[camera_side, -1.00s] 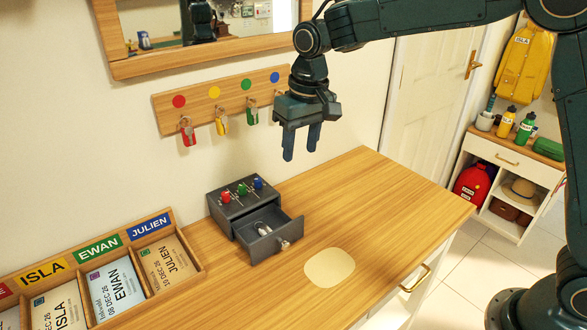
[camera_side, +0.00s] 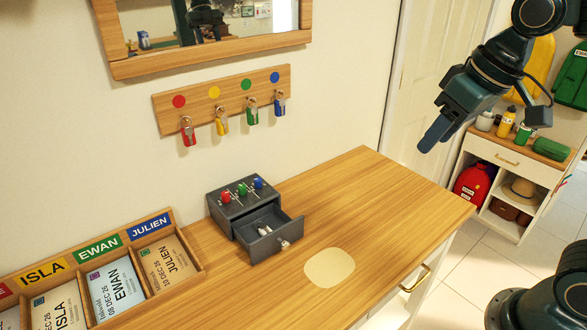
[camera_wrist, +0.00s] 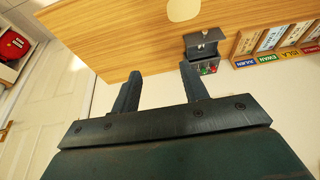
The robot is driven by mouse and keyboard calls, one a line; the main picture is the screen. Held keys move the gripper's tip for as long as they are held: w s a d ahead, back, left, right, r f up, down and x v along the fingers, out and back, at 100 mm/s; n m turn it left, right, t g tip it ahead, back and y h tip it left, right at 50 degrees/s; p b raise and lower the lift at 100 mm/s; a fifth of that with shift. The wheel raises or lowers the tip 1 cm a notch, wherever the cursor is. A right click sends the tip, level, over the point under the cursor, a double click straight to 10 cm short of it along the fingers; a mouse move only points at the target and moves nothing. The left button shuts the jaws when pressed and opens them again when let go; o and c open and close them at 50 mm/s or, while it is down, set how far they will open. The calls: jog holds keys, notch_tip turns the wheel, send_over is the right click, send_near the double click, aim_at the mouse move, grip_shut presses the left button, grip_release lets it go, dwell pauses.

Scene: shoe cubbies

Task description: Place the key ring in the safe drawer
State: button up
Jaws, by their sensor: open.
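The dark grey safe (camera_side: 226,215) stands on the wooden top, with red, green and blue knobs on it. Its drawer (camera_side: 268,249) is pulled open and holds small pale metallic pieces (camera_side: 264,229); I cannot tell whether they are the key ring. In the wrist view the safe (camera_wrist: 207,60) shows near the top, with the drawer (camera_wrist: 204,37) open. My gripper (camera_side: 432,142) is up at the right, well away from the drawer, over the far right end of the top. In the wrist view its fingers (camera_wrist: 159,76) are apart with nothing between them.
Red (camera_side: 188,135), yellow (camera_side: 222,125), green (camera_side: 252,115) and blue (camera_side: 280,107) padlocks hang on the wall rack. A compartmented card tray (camera_side: 200,274) lies at left. A pale pad (camera_side: 330,268) lies right of the drawer. The right part of the top is clear.

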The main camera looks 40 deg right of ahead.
jog(key=s+d+f+t, duration=0.1)
jog(key=s+d+f, duration=0.1)
jog(key=s, duration=0.6)
jog(key=shift+s+f, duration=0.35)
jog(key=shift+f, duration=0.2)
